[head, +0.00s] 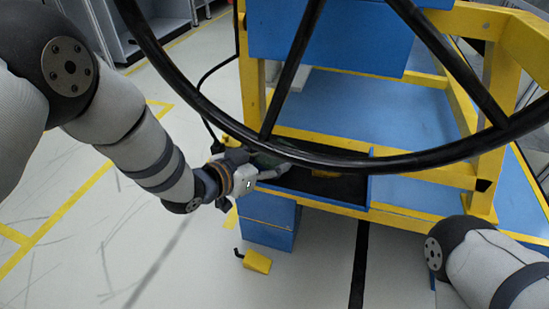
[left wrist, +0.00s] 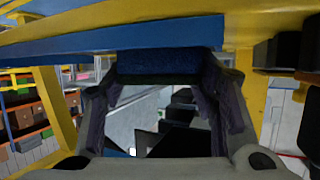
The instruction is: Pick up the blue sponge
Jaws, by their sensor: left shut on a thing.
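My left gripper (head: 268,173) is at the left end of the blue tray (head: 368,190), behind the black wheel rim. In the left wrist view the blue sponge (left wrist: 158,62), with a dark green layer on its lower side, sits between the two fingertips of the left gripper (left wrist: 165,75). The fingers are shut on it from both sides. In the head view the sponge is mostly hidden by the fingers and the rim. My right arm enters at the lower right, and its gripper is out of the picture.
A large black steering wheel (head: 340,160) crosses in front of the tray. The yellow frame (head: 252,85) and blue panel (head: 335,35) stand close around it. A yellow object (head: 257,262) lies on the floor. The floor at left is clear.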

